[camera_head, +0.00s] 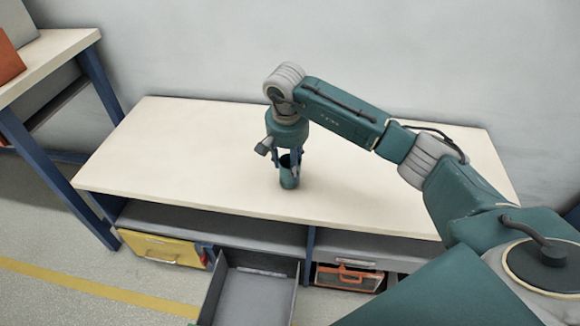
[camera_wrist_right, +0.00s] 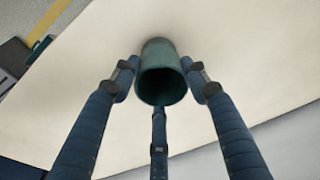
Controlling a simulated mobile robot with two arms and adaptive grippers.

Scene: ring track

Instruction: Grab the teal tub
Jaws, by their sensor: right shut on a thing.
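The teal tub (camera_head: 289,180) is a small open-topped cylinder standing upright on the cream worktop (camera_head: 180,155), near its front middle. It also shows in the right wrist view (camera_wrist_right: 161,80), with its dark open mouth facing the camera. My right gripper (camera_head: 288,163) points straight down over the tub, and its blue fingers are closed around the tub's upper part. In the right wrist view the fingers (camera_wrist_right: 160,90) sit on both sides and at the near side of the tub. My left gripper is not in view.
Below the worktop, a grey drawer (camera_head: 250,292) stands pulled out at the front. Another table (camera_head: 45,62) stands at the left. The worktop around the tub is clear.

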